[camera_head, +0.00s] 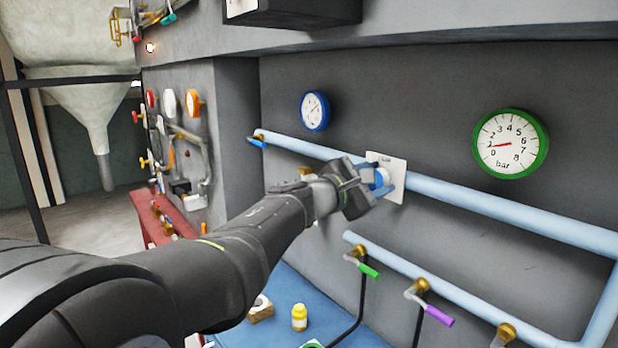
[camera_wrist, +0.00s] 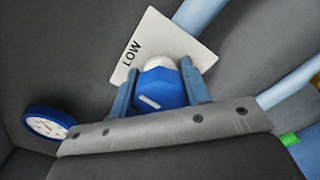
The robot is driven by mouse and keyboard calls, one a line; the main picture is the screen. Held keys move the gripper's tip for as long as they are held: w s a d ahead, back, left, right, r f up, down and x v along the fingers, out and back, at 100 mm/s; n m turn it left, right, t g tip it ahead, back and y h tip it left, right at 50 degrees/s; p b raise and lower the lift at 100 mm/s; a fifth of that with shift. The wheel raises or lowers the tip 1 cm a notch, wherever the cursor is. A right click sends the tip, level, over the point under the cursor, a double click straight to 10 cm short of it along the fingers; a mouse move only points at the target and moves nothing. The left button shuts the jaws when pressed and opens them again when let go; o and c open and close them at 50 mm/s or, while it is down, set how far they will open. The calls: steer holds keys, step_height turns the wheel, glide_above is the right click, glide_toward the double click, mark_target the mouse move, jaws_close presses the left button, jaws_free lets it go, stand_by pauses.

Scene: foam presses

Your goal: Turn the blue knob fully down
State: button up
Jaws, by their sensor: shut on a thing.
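The blue knob (camera_wrist: 162,92) sits on a white plate (camera_wrist: 172,42) marked LOW, fixed to the pipe on the grey wall. A pale mark shows on the knob's face. My gripper (camera_wrist: 160,95) is shut on the knob, with one blue finger on each side of it. In the head view my gripper (camera_head: 372,182) reaches the knob (camera_head: 383,178) in front of the plate (camera_head: 398,170). My gripper hides part of the knob and plate there.
A green-rimmed gauge (camera_head: 510,143) hangs right of the plate, and a blue-rimmed gauge (camera_head: 315,110) hangs to the left. Below run a lower pipe (camera_head: 455,285) and valves with a green handle (camera_head: 369,271) and a purple handle (camera_head: 438,315). A yellow bottle (camera_head: 299,317) stands on a blue surface.

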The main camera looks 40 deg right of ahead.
stand_by(0.4)
steer(key=o, duration=1)
steer(key=a, duration=1.7)
steer(key=shift+a, duration=0.2)
